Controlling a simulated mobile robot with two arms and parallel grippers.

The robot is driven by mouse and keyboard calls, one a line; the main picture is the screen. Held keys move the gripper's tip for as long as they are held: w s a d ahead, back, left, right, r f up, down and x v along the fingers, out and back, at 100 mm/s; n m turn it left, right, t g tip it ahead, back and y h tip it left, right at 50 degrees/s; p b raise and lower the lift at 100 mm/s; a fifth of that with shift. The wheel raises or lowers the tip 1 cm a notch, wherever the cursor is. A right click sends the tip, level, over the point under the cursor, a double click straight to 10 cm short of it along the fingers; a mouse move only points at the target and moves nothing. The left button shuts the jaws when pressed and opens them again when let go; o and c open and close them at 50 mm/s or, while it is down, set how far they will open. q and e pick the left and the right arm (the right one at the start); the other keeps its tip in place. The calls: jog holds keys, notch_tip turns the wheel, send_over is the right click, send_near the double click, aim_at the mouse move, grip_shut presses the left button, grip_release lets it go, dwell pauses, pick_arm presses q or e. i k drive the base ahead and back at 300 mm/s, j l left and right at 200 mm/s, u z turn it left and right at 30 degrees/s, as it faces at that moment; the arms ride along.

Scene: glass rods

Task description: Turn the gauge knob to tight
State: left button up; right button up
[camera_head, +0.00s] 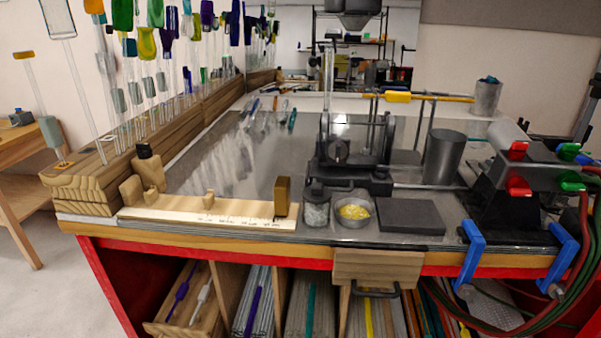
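A pale wooden board (215,215) with small printed marks lies along the front left edge of the bench and looks like a gauge. A black metal device (345,172) with a round dark knob (338,151) stands behind and to the right. I cannot tell which of these is the gauge knob, nor read any setting. Neither gripper shows.
A glass jar (316,209), a dish of yellow bits (354,209) and a dark slab (411,216) lie at the front. A burner with red and green knobs (518,168) stands right. A rack of glass rods (211,90) lines the left. The bench's middle left is largely clear.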

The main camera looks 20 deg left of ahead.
aim_at(144, 152)
jog(key=u, duration=1.4)
